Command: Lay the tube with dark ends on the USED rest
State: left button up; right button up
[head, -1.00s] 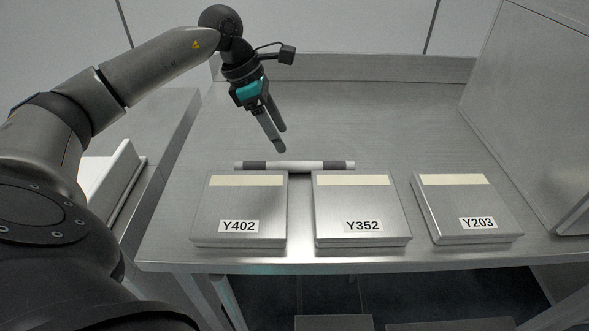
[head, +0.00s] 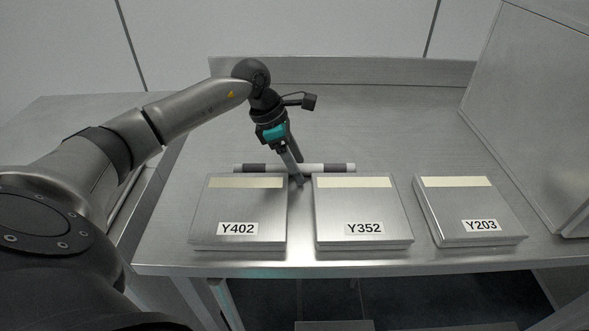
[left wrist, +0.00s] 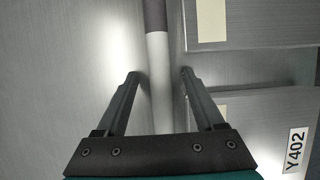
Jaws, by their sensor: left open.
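A white tube with dark bands near its ends (head: 318,168) lies crosswise just behind the boxes marked Y402 and Y352. My left gripper (head: 296,178) is open over the middle of the tube, with its fingers pointing down. In the left wrist view, the tube (left wrist: 157,62) runs between the two open fingers (left wrist: 160,75), one on each side, with a gap to each. One dark band shows at the top there. I see no rest marked USED. My right gripper is out of view.
Three metal boxes with cream strips stand in a row at the table's front: Y402 (head: 215,212), Y352 (head: 335,207) and Y203 (head: 450,212). A metal housing (head: 535,110) stands at the right. The steel table (head: 400,120) behind the tube is clear.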

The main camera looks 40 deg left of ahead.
pick_arm(q)
grip_shut()
dwell(0.4)
